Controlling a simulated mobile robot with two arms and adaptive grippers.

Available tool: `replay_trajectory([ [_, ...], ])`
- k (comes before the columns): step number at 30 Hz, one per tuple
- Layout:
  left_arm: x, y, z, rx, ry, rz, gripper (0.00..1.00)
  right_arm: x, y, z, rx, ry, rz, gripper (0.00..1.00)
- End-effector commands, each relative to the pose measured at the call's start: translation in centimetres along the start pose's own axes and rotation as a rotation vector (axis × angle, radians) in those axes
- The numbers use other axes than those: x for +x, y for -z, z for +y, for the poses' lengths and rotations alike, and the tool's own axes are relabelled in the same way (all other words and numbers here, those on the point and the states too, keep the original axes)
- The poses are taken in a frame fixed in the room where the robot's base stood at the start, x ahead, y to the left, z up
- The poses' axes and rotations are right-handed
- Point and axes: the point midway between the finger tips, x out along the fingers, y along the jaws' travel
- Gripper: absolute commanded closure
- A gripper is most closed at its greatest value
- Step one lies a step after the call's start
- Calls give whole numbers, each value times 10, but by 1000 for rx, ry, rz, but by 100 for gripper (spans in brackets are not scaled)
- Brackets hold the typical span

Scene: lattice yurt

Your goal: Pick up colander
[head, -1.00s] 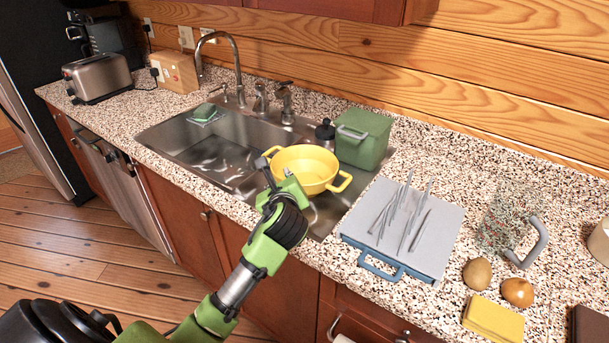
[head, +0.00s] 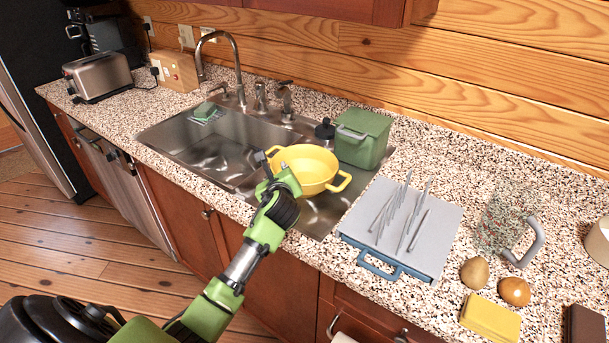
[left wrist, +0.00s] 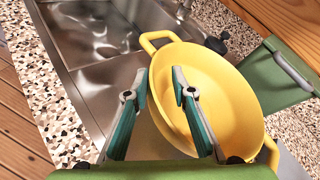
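The yellow colander (head: 314,173), a round bowl with two side handles, stands at the right part of the sink. It also shows in the left wrist view (left wrist: 225,95), where one handle is at its upper left and the other at its lower right. My left gripper (head: 272,167) is at the colander's near left side. In the left wrist view my left gripper (left wrist: 160,78) is open, with one finger outside the rim and the other over the bowl's inside. I cannot tell whether either finger touches it. My right gripper is not in view.
The steel sink (head: 215,158) has a faucet (head: 238,65) behind it. A green bin (head: 362,140) stands close behind the colander. A drying board with metal straws (head: 440,215) lies to its right. Potatoes or onions (head: 474,272) and a yellow sponge (head: 490,318) are farther right.

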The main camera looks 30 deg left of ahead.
Motion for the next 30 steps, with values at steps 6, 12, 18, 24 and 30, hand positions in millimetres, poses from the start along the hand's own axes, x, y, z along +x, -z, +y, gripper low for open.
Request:
replay_trajectory([
  [6,0,0,0,0,0,0,100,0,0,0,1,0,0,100],
  [12,0,-1,0,-1,1,-1,100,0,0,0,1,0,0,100],
  [18,-2,-5,-2,-1,2,-3,100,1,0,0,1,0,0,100],
  [24,-9,-24,-12,-2,5,-8,100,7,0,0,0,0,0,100],
  [30,-19,-75,-2,-1,3,-12,100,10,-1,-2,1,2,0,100],
])
